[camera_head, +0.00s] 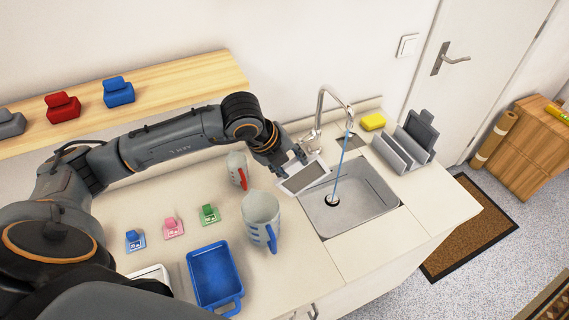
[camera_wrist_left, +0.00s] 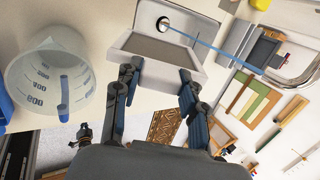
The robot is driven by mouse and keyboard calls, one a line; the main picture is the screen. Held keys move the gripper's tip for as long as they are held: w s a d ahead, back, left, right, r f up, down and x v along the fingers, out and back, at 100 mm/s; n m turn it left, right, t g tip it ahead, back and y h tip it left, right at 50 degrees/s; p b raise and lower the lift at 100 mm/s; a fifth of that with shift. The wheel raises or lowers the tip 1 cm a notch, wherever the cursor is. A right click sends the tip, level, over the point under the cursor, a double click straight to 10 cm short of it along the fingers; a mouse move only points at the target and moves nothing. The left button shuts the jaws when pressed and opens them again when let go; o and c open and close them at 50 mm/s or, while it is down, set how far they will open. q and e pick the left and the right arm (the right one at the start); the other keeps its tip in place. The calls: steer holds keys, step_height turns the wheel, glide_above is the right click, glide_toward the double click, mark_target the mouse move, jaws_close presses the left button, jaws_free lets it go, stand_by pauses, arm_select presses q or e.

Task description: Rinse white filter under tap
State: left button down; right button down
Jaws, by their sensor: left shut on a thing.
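The white filter (camera_head: 304,176), a flat piece with a white frame and grey mesh, is held at the left edge of the sink (camera_head: 376,202). My left gripper (camera_head: 294,164) is shut on it; the wrist view shows the filter (camera_wrist_left: 165,52) between the fingertips (camera_wrist_left: 160,78). The tap (camera_head: 322,110) arches over the sink, and a thin blue stream of water (camera_head: 342,163) falls from it to the drain. The filter is left of the stream, apart from it in the head view. My right gripper is not in view.
A measuring jug (camera_head: 261,218) with a blue handle stands left of the sink, near a blue tray (camera_head: 214,276). A white and red cup (camera_head: 237,170) is beneath my arm. A grey rack (camera_head: 402,150) and yellow sponge (camera_head: 373,121) are beyond the sink.

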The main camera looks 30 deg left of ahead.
mark_target(308, 158)
arm_select(q)
steer(key=w, duration=0.1)
steer(key=w+d, duration=0.1)
steer(key=w, duration=0.1)
steer(key=w+d+f, duration=0.1)
steer(key=shift+w+d, duration=0.2)
steer(key=shift+w, duration=0.15)
steer(key=w, duration=0.1)
steer(key=w+d+f, duration=0.1)
steer(key=w, duration=0.1)
steer(key=shift+d+b, duration=0.2)
steer(key=shift+b, duration=0.1)
steer(key=shift+w+d+f+b, duration=0.1)
steer(key=shift+w+d+b, duration=0.35)
steer(key=shift+w, duration=0.35)
steer(key=shift+w+d+f+b, duration=0.1)
steer(key=shift+w+d+b, duration=0.35)
steer(key=shift+w, duration=0.3)
steer(key=shift+a, duration=0.1)
steer(key=shift+s+d, duration=0.1)
steer(key=shift+d, duration=0.1)
steer(key=shift+s+d, duration=0.2)
steer(key=shift+d, duration=0.15)
steer(key=shift+a, duration=0.15)
